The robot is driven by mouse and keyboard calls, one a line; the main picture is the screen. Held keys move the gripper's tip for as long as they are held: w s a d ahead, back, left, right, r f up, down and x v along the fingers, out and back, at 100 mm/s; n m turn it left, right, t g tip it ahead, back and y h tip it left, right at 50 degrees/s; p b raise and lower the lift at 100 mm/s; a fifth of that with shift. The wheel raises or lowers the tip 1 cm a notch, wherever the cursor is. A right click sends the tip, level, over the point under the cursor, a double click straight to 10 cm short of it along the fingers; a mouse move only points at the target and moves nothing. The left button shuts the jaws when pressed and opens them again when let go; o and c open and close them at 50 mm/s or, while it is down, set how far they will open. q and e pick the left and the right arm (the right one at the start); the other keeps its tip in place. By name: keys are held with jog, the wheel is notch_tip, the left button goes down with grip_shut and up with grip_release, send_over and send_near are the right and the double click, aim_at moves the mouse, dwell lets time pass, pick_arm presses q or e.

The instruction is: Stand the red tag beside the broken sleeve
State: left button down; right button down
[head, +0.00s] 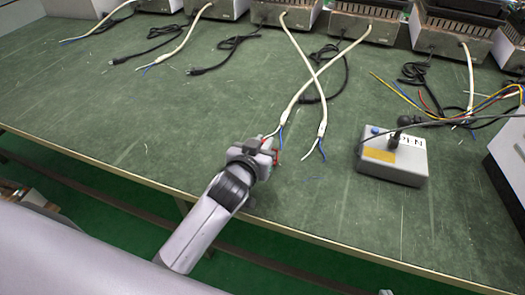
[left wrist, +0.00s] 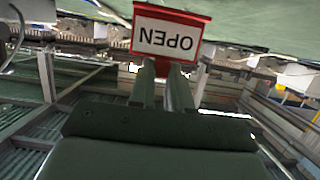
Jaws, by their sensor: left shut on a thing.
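My left gripper (head: 268,152) is over the near part of the green bench in the head view. It is shut on the red tag (head: 277,157), of which only a small red edge shows there. In the left wrist view the tag (left wrist: 205,20) has a red frame and a white face reading OPEN, upside down in the picture, between the fingertips (left wrist: 170,70). Two white cable sleeves cross just beyond the gripper, a left-ending one (head: 291,106) and a right-ending one (head: 323,112). I cannot tell which sleeve is broken. My right gripper is not in view.
Several grey units (head: 285,14) line the back, with white and black cables in front. Coloured wires (head: 425,97) lie at the right. Bench (head: 330,215) in front of the box is mostly clear.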

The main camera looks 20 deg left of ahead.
pick_arm(q)
jog(key=shift+f, duration=0.8)
jog(key=shift+f, duration=0.1)
jog(key=c, duration=1.1)
grip_release()
jog(key=shift+f, duration=0.1)
